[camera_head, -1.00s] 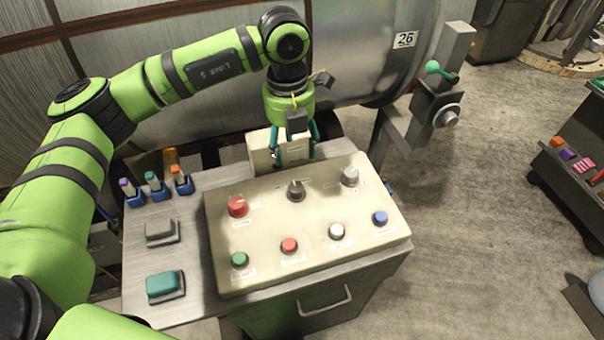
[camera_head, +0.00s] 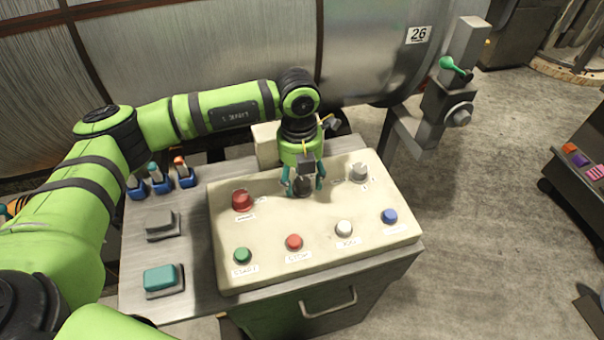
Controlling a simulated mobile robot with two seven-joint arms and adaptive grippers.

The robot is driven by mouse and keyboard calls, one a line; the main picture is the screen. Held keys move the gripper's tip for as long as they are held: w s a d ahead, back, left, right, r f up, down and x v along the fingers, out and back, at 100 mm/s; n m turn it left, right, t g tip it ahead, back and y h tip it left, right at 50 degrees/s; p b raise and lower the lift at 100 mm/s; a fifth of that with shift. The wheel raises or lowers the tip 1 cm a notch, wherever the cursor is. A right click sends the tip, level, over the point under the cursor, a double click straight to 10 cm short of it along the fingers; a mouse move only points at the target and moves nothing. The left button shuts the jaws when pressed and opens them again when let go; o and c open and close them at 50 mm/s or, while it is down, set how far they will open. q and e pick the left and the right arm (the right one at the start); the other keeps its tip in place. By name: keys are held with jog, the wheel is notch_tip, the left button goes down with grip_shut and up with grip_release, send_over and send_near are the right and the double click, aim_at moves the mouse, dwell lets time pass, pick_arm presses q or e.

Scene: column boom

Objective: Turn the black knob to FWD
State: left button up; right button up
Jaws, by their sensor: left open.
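The black knob (camera_head: 303,187) sits in the back row of the cream control panel (camera_head: 270,223), between a red knob and a grey knob. My left gripper (camera_head: 304,190) points down at it from above and behind. The teal fingers are open, one on each side of the knob. The fingers and wrist partly hide the knob, and I cannot tell whether they touch it. Its pointer direction and the FWD label cannot be read. My right gripper is not in view.
The red knob (camera_head: 242,200) and grey knob (camera_head: 360,172) flank the black one. In front are START (camera_head: 242,255), STOP (camera_head: 294,242), white (camera_head: 344,228) and blue (camera_head: 390,216) buttons. Several coloured switches stand at left. A large metal drum (camera_head: 375,45) stands behind.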

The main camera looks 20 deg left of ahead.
pick_arm(q)
jog(key=shift+f, duration=0.2)
jog(key=c, duration=1.1)
jog(key=shift+c, duration=0.2)
